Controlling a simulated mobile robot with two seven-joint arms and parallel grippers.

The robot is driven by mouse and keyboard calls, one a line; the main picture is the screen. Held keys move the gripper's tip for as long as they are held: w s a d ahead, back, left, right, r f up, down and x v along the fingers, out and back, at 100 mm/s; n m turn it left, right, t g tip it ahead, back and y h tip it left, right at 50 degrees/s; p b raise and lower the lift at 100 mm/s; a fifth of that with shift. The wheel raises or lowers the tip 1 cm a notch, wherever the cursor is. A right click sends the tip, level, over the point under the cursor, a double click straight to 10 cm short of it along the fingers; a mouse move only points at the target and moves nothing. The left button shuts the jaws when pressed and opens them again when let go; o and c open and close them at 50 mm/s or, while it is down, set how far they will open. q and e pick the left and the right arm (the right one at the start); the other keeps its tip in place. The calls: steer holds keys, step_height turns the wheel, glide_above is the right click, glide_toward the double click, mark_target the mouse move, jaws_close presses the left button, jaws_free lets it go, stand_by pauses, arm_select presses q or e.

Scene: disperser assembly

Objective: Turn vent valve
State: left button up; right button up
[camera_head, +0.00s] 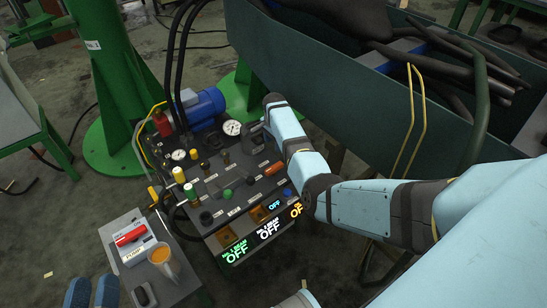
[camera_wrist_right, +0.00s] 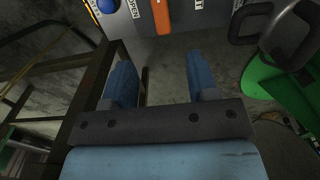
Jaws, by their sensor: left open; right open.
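The control panel (camera_head: 235,185) is a grey box with knobs, gauges and lit "OFF" displays. A small orange-red lever (camera_head: 275,168) lies on its right part; it also shows in the right wrist view (camera_wrist_right: 161,15), between white labels. I cannot read which valve is the vent valve. My right gripper (camera_wrist_right: 160,62) is open and empty, its blue fingers pointing toward the panel edge, apart from the lever. In the head view my right arm hides it. My left gripper (camera_head: 92,292) is open and empty at the bottom left, apart from the panel.
A dark green trough (camera_head: 330,90) is at the right. A dark handle (camera_wrist_right: 245,22) is close to my right gripper.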

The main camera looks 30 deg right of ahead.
mark_target(274, 167)
step_height(274, 167, down, 12)
steer(key=b, duration=0.6)
steer(key=shift+f+b, duration=0.15)
steer(key=shift+b, duration=0.2)
arm_select(q)
step_height(274, 167, down, 6)
steer(key=d+m+g+h, duration=0.1)
steer(key=g, duration=0.1)
steer(key=shift+d+b, duration=0.2)
steer(key=shift+b, duration=0.15)
arm_select(e)
steer(key=shift+f, duration=0.7)
steer(key=c, duration=0.9)
